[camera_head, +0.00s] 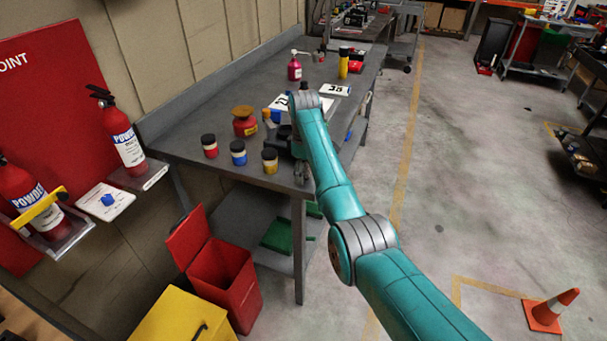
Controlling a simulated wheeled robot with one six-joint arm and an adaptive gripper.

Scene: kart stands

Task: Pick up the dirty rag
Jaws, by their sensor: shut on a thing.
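My teal arm reaches over the grey workbench (192,147). I cannot clearly identify the dirty rag. A small blue patch (276,116) shows just behind the gripper, and another blue patch (349,135) lies at the bench edge right of the arm; I cannot tell what either is.
A pink pump bottle (294,68) and yellow can (343,63) stand farther back. An open red bin (222,280) is below.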

